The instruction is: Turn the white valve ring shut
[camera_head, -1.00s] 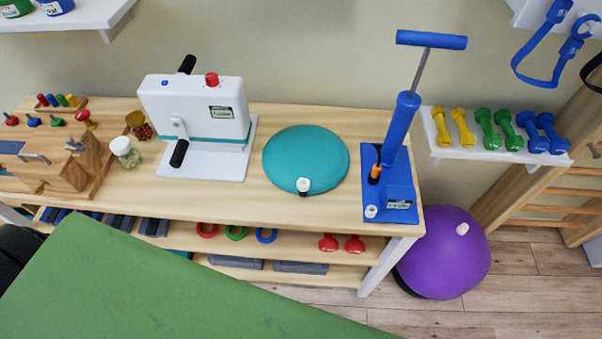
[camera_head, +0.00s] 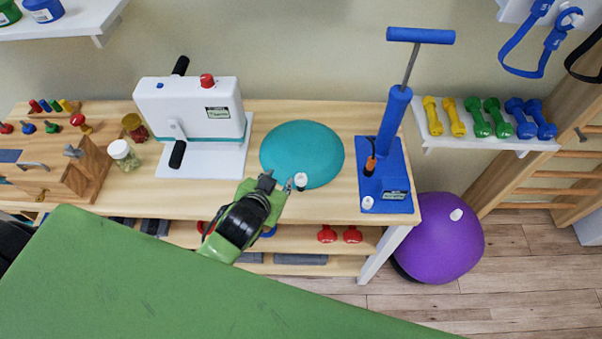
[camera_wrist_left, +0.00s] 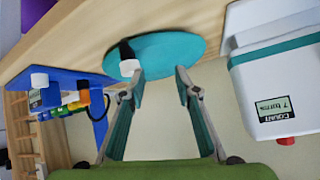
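The white valve ring (camera_head: 300,180) sits at the front edge of the round teal cushion (camera_head: 300,150) on the wooden bench. In the left wrist view the white ring (camera_wrist_left: 129,67) shows on a black stem beside the teal cushion (camera_wrist_left: 170,55). My left gripper (camera_head: 278,184) is just left of the ring, over the bench's front edge. In the wrist view its two fingers (camera_wrist_left: 159,73) are spread with nothing between them; one tip is close to the ring. I cannot tell whether it touches. My right gripper is not in view.
A blue hand pump (camera_head: 388,165) stands right of the cushion, with a small white cap (camera_head: 367,203) on its base. A white crank machine (camera_head: 190,110) stands to the left. A green surface (camera_head: 180,290) fills the foreground.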

